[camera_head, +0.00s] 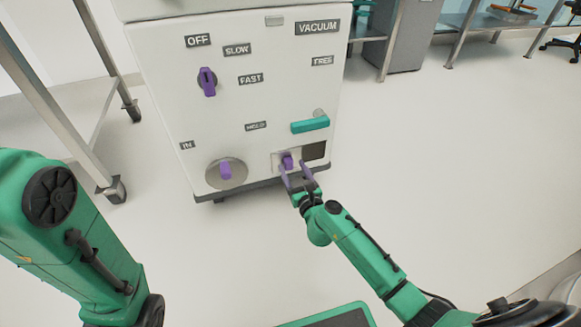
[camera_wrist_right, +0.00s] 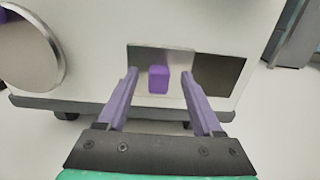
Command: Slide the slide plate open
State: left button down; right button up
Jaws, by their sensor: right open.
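The slide plate (camera_head: 278,156) is a silver plate low on the front of the white machine, with a dark recess to its right. It also shows in the right wrist view (camera_wrist_right: 140,60). Its purple block handle (camera_head: 287,160) stands out from the plate and also appears in the right wrist view (camera_wrist_right: 158,79). My right gripper (camera_head: 296,173) is open in front of the plate. In the wrist view, its two purple fingers appear on either side of the handle with gaps, neither visibly touching it. My left arm shows at lower left; its gripper is out of view.
The white machine (camera_head: 225,120) carries a purple switch (camera_head: 207,81), a round silver dial (camera_head: 212,174) with a purple grip, and a teal handle (camera_head: 310,125) above the recess. A metal-legged table (camera_head: 60,130) stands at left.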

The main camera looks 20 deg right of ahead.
aim_at(288, 163)
jog(key=w, duration=0.2)
jog(key=shift+w+a+b, duration=0.1)
jog(key=shift+w+b, duration=0.2)
jog(key=shift+w, duration=0.05)
grip_shut()
jog(key=shift+f, duration=0.1)
dwell(1.0)
